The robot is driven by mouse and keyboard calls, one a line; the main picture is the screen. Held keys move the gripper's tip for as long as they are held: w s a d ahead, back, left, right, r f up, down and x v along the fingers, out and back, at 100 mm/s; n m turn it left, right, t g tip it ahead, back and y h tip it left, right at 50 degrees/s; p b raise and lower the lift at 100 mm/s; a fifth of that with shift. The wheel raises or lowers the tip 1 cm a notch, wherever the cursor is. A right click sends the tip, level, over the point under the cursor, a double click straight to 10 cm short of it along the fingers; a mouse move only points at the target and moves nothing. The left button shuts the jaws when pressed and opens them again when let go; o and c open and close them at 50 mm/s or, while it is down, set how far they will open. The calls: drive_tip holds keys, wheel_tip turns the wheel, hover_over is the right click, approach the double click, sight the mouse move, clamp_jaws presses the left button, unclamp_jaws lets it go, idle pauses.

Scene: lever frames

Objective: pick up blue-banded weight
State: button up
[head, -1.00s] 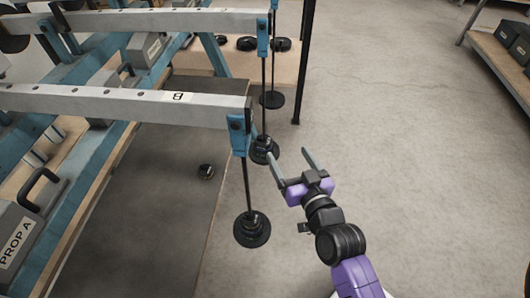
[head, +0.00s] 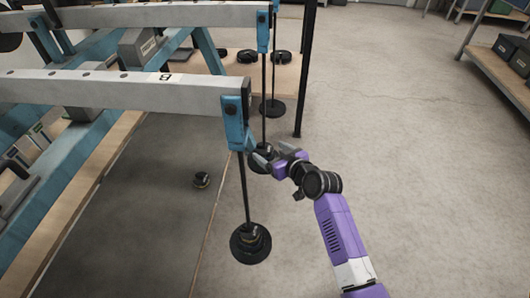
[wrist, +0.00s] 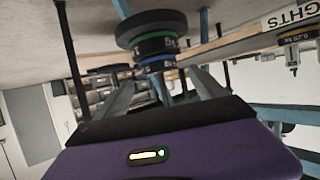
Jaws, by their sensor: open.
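The blue-banded weight (wrist: 156,60) is a small dark disc in a stack in the wrist view, with its blue band facing me. In the head view this appears to be the stack (head: 261,158) at the foot of the middle hanging rod, where bands cannot be read. My gripper (head: 268,158) is at this stack. In the wrist view its two open fingers (wrist: 160,90) point toward the blue-banded weight, one on each side. Whether they touch it cannot be told.
A nearer rod carries another stack (head: 250,240). A loose weight (head: 201,180) lies on the dark board (head: 165,225). A black post (head: 305,75) stands behind.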

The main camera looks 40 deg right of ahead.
sight(265, 148)
drive_tip(key=x, duration=0.3)
drive_tip(key=shift+w+f+b, duration=0.15)
drive_tip(key=shift+f+b, duration=0.05)
drive_tip(key=shift+b, duration=0.15)
drive_tip(key=c, duration=1.7)
drive_tip(key=shift+d+r, duration=0.1)
drive_tip(key=shift+r, duration=0.05)
drive_tip(key=shift+c, duration=0.2)
